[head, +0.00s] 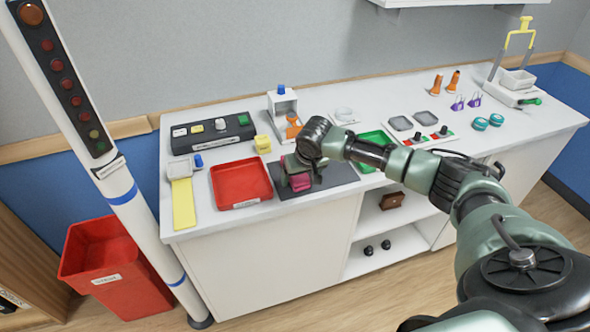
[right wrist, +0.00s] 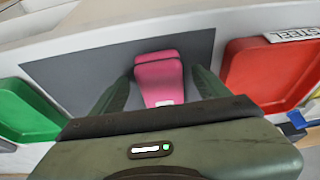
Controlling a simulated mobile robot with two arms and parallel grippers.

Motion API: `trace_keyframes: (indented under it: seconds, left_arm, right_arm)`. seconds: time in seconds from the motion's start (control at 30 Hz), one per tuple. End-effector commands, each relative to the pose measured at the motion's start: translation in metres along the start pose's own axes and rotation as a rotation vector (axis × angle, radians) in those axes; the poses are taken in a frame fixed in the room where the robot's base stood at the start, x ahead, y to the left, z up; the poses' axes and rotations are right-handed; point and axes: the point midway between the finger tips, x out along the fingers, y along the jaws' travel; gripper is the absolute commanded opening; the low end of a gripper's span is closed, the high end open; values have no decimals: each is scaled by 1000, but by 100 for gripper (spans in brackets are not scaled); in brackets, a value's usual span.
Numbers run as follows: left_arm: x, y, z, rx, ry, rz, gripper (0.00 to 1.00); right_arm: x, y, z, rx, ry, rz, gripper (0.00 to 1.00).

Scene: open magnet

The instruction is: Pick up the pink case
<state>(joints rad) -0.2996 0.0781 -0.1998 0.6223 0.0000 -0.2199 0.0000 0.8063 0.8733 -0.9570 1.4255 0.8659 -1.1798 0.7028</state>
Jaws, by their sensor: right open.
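The pink case (right wrist: 158,76) lies on a dark grey mat (right wrist: 90,62) in the right wrist view. It sits between the two fingers of my right gripper (right wrist: 160,88), which is open around it. The mat (head: 335,175) also shows there on the front of the counter. My left gripper is in neither view.
A red tray (head: 241,184) is left of the mat, and a green tray (head: 374,141) is right of it. A black control box (head: 213,133), a yellow block (head: 262,143) and a white stand (head: 283,108) are behind. A white post (head: 125,190) stands at the counter's left end.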

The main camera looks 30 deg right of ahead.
Motion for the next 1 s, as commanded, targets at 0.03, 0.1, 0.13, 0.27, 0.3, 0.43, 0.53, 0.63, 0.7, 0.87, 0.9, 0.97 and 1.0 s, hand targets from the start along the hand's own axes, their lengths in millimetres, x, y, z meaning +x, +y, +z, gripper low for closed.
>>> trace_keyframes:
  seconds: [0.03, 0.1, 0.13, 0.27, 0.3, 0.43, 0.53, 0.63, 0.7, 0.87, 0.9, 0.97, 1.0]
  left_arm:
    - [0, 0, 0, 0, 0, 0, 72]
    - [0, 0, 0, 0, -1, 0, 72]
    - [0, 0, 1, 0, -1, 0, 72]
    - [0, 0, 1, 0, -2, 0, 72]
    - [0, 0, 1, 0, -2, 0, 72]
    - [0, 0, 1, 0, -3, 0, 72]
    - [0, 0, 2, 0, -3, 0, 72]
    - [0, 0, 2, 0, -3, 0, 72]
    - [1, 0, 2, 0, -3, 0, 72]
    - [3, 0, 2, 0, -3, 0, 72]
    - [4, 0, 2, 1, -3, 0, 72]
    - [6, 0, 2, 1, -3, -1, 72]
    - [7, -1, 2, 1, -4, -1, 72]
  right_arm:
    - [1, 0, 0, 0, 0, 0, 76]
    - [1, 0, 0, -1, 0, 0, 76]
    - [1, 0, 0, -1, 0, 0, 76]
    - [1, 0, 0, -1, 0, 0, 54]
    - [1, 0, 0, -1, 0, 0, 43]
    - [0, 0, 0, -1, 0, 0, 7]
    - [0, 0, 0, -1, 1, 0, 7]
    - [0, 0, 0, -1, 1, 0, 7]
    - [-1, 0, -1, 0, 2, 0, 7]
    - [-10, 0, -5, 0, 3, 0, 7]
    - [-13, 0, -7, 0, 4, 0, 7]
    - [-22, 0, -10, -1, 5, -1, 7]
    - [-28, 0, -13, -1, 6, -1, 7]
